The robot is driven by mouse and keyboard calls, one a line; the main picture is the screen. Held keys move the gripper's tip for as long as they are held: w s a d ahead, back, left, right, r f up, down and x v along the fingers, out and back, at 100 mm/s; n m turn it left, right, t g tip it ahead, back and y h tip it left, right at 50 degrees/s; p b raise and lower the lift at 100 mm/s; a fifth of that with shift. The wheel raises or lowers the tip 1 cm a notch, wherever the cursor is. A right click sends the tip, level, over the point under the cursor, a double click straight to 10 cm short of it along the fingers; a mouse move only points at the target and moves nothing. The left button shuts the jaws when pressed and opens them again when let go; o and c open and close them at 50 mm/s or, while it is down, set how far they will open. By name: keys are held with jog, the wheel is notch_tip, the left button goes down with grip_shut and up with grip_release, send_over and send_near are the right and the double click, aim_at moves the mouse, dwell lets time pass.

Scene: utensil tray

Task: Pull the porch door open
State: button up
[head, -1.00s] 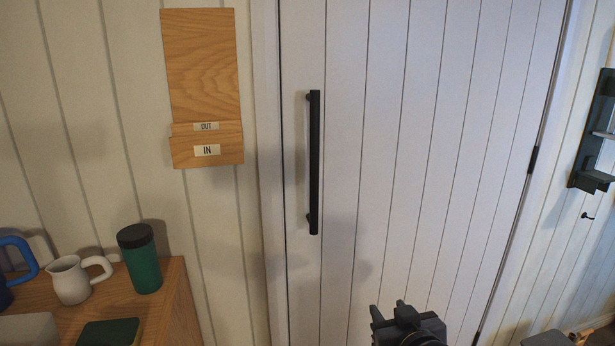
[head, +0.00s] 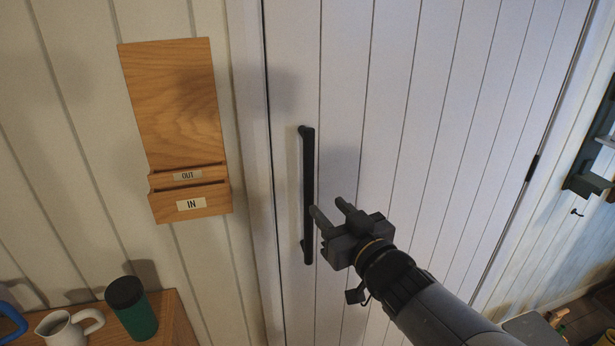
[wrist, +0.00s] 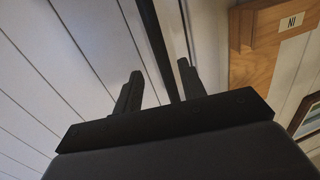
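The white plank porch door (head: 430,110) looks shut, with its dark hinge (head: 532,167) on the right edge. Its long black vertical bar handle (head: 308,175) is near the left edge. My gripper (head: 327,206) is open and empty, just right of the handle's lower half in the head view. In the wrist view my gripper's two fingers (wrist: 158,78) are spread apart, and the handle (wrist: 155,40) runs between them in the picture. I cannot tell whether the handle is within the fingers' reach or touched.
A wooden letter holder (head: 170,90) marked OUT and IN hangs on the wall left of the door. A wooden cabinet (head: 180,325) at lower left bears a green tumbler (head: 135,315), a white mug (head: 65,328) and a blue mug (head: 10,322). A dark rack (head: 590,175) is at right.

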aim_at(311, 190)
jog(key=x, duration=0.9)
jog(key=shift+w+a, duration=0.1)
jog(key=shift+w, duration=0.05)
grip_shut()
dwell(0.4)
